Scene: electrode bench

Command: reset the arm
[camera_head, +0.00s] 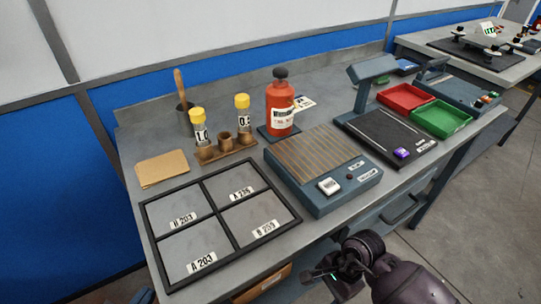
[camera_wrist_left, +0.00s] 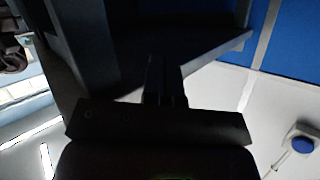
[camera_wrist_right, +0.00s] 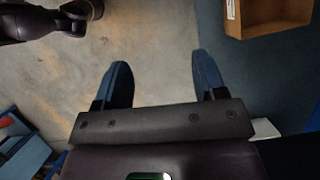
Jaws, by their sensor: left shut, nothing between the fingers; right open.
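My left gripper (camera_wrist_left: 166,80) is shut and empty in the left wrist view. Its two dark fingers lie together near the underside and edge of a dark bench. My right gripper (camera_wrist_right: 160,78) is open in the right wrist view, with its two blue-grey fingers well apart and only concrete floor between them. In the head view one of my dark arms shows at the lower right, in front of the bench (camera_head: 290,222). The fingers cannot be made out clearly there. No gripper touches anything on the bench top.
The bench carries a black four-part tray (camera_head: 214,217), a hotplate-like device (camera_head: 318,203), a red bottle (camera_head: 280,108), yellow-capped vials (camera_head: 242,117), a red bin (camera_head: 405,97) and a green bin (camera_head: 441,118). A wooden box (camera_wrist_right: 268,14) is near my right gripper. Floor at right is clear.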

